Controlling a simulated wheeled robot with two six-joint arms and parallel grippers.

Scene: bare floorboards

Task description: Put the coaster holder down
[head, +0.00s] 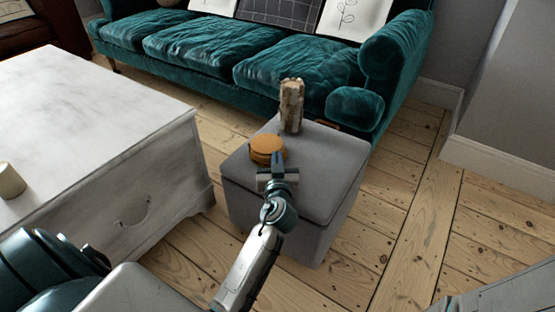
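The coaster holder (267,148) is a round, orange-brown stack. It is at the grey storage ottoman's top, toward its left side; whether it rests on the lid or hangs just above it is hard to tell. My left gripper (278,160) reaches in from the front. Its fingers are close together at the holder's front right edge and appear shut on it, covering a small part of it. My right gripper is out of view; only part of my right arm shows at the bottom right corner.
The grey ottoman (325,205) also bears a rough, bark-like wooden piece (291,105) at the back. A teal sofa (200,50) stands behind. A whitish chest-like table (80,100) is at left, with a pale cylinder (10,181). Floorboards (400,230) at right are clear.

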